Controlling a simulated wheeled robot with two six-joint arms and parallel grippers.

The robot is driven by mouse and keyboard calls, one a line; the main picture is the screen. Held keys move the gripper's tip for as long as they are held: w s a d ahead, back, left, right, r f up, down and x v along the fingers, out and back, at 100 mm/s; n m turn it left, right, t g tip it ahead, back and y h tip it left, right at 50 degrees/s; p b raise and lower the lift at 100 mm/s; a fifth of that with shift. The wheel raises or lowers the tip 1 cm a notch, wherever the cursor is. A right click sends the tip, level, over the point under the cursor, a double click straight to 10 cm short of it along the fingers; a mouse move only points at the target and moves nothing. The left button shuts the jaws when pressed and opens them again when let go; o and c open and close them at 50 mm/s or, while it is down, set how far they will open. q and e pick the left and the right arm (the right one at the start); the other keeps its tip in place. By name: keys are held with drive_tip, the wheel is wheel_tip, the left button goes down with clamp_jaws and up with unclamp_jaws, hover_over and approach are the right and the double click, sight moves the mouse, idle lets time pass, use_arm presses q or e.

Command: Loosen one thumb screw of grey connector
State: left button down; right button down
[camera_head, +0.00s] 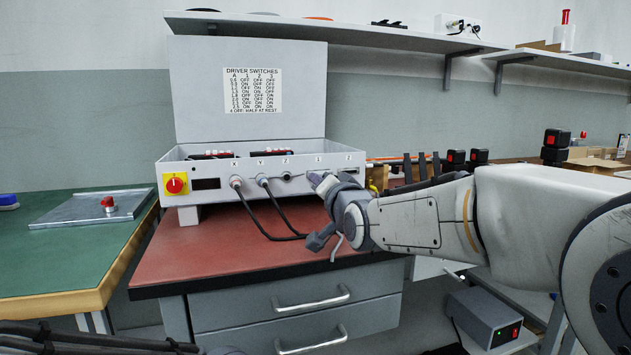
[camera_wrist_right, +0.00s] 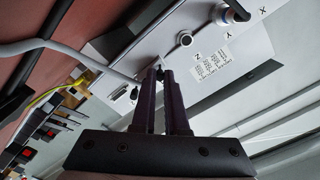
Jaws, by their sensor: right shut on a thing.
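The white control box (camera_head: 258,176) stands on the red desk with its lid raised. My right gripper (camera_head: 320,181) reaches its front panel near the port marked 1. In the right wrist view my right gripper (camera_wrist_right: 163,74) has its two dark fingers close together at the panel, shut on a small dark part, which looks like a thumb screw (camera_wrist_right: 160,71). A grey cable (camera_wrist_right: 85,58) runs up to the fingers. The grey connector is mostly hidden by the fingers, so I cannot tell how far the screw is turned. My left gripper is not seen.
Dark cables (camera_head: 252,213) plug in at X and Y and hang onto the red desk top (camera_head: 218,248). A red and yellow switch (camera_head: 174,184) is at the box's left end. Black and red items (camera_head: 455,158) stand at the right. The front of the desk is clear.

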drive_tip(key=n, duration=0.6)
drive_tip(key=n+p, duration=0.1)
drive_tip(key=n, duration=0.5)
drive_tip(key=n+p, duration=0.1)
drive_tip(key=n, duration=1.1)
drive_tip(key=c, duration=1.2)
unclamp_jaws()
drive_tip(key=shift+o, duration=0.2)
